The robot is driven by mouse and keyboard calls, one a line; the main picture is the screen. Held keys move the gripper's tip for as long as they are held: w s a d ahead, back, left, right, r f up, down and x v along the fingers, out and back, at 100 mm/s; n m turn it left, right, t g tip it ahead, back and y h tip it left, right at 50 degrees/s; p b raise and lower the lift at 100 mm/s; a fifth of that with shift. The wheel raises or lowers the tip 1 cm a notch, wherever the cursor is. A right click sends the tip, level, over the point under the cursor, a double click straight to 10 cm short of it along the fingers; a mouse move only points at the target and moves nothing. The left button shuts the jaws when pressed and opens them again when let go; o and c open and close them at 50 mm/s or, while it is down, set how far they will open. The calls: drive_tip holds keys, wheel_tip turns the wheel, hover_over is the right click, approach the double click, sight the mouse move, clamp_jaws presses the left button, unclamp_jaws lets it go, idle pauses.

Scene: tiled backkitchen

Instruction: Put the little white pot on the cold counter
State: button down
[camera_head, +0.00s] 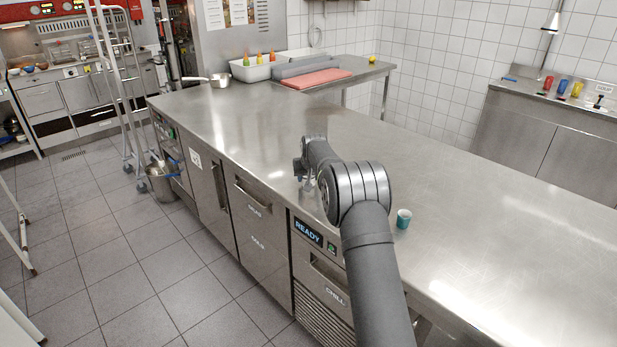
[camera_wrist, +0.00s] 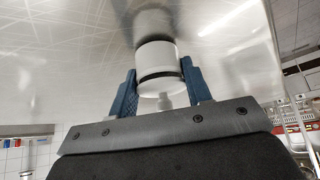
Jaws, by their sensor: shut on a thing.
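The little white pot (camera_wrist: 158,60) is between the two blue fingers of my gripper (camera_wrist: 160,88) in the wrist view, and the gripper is shut on it. A blurred pale shape like its reflection shows in the steel just beyond it. I cannot tell whether the pot touches the steel. In the head view my gripper (camera_head: 307,180) is low at the front edge of the long steel counter (camera_head: 450,225), over fronts marked READY and CHILL. The pot is not clearly visible there, as my arm covers much of that spot.
A small teal cup (camera_head: 404,218) stands on the counter right of my arm. A saucepan (camera_head: 219,80), a white bin with bottles (camera_head: 252,72) and a red board (camera_head: 314,79) are at the far end. The middle of the counter is clear.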

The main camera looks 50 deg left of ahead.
drive_tip(key=shift+f, duration=0.1)
drive_tip(key=c, duration=0.7)
unclamp_jaws()
drive_tip(key=shift+f, duration=0.1)
drive_tip(key=shift+d+r, duration=0.1)
drive_tip(key=shift+r, duration=0.35)
drive_tip(key=v, duration=1.1)
drive_tip(key=shift+s+d+r, duration=0.1)
drive_tip(key=shift+s+r, duration=0.05)
